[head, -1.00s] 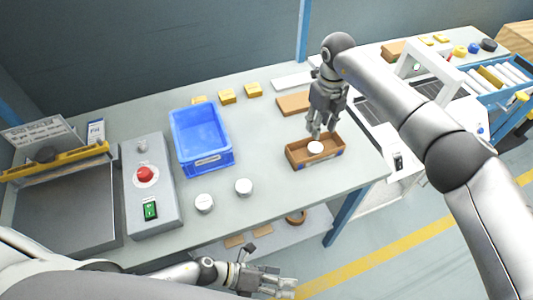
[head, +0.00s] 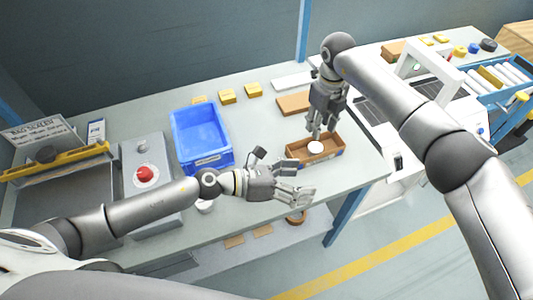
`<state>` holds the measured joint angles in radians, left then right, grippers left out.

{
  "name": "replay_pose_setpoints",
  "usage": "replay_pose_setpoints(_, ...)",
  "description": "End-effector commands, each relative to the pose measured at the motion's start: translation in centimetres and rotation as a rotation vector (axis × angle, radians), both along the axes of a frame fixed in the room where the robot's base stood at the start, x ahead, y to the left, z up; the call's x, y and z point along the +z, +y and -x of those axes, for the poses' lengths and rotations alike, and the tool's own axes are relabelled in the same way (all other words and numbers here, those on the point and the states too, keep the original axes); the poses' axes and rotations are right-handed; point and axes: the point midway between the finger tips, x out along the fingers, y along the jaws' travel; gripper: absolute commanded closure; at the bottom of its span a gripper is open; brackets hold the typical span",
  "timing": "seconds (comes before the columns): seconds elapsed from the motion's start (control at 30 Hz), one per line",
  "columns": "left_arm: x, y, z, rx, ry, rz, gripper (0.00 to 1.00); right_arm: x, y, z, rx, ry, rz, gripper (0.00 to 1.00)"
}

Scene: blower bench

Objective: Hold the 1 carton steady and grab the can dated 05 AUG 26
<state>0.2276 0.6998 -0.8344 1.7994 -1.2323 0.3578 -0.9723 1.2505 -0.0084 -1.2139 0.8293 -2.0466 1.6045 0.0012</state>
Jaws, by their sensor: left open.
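A brown open carton (head: 329,157) stands near the right front of the bench. A can with a white top (head: 316,147) is inside it; its date is not legible. My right gripper (head: 319,133) points down at the carton's back wall, and the picture does not show whether its fingers pinch the wall. My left gripper (head: 298,184) is open and empty, over the bench's front edge, just in front and left of the carton. Another white can (head: 205,207) shows partly below my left forearm, left of the carton.
A blue bin (head: 200,140) stands left of the carton. Yellow blocks (head: 227,97) and a flat brown piece (head: 293,103) lie behind. A control box with a red button (head: 145,174) is at left, partly behind my arm. A lower shelf lies under the bench.

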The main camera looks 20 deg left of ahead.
Motion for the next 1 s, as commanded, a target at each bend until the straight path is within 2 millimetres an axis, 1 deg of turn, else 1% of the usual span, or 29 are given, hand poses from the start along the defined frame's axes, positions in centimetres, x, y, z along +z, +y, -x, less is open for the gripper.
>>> replay_pose_setpoints(0.03,0.4,1.8,-2.0,0.043,-0.041,-0.036,0.11,0.0,0.0,0.0,0.000,0.000,0.000,0.64)
replay_pose_setpoints(0.1,0.0,4.4,-3.9,0.076,-0.098,-0.113,0.11,0.0,0.0,0.0,0.000,0.000,0.000,0.64)
replay_pose_setpoints(0.2,-0.8,7.4,-5.3,0.091,-0.159,-0.214,0.11,0.0,0.0,0.0,0.000,0.000,0.000,0.64)
replay_pose_setpoints(0.3,-1.2,9.2,-6.2,0.096,-0.197,-0.279,0.11,0.0,0.0,0.0,0.000,0.000,0.000,0.64)
replay_pose_setpoints(0.4,-1.5,9.9,-6.7,0.098,-0.214,-0.310,0.11,0.0,0.0,0.0,0.000,0.000,0.000,0.64)
replay_pose_setpoints(0.47,-1.7,9.8,-7.0,0.097,-0.218,-0.316,0.11,0.0,0.0,0.0,0.000,0.000,0.000,0.64)
replay_pose_setpoints(0.57,-2.1,8.9,-7.6,0.098,-0.219,-0.316,0.11,0.0,0.0,0.0,0.000,0.000,0.000,0.64)
replay_pose_setpoints(0.8,-3.7,5.7,-10.0,0.097,-0.217,-0.315,0.11,0.0,0.0,0.0,0.000,0.000,0.000,0.64)
replay_pose_setpoints(1.0,-4.9,3.5,-11.6,0.098,-0.215,-0.315,0.11,0.0,0.0,0.0,0.000,0.000,0.000,0.64)
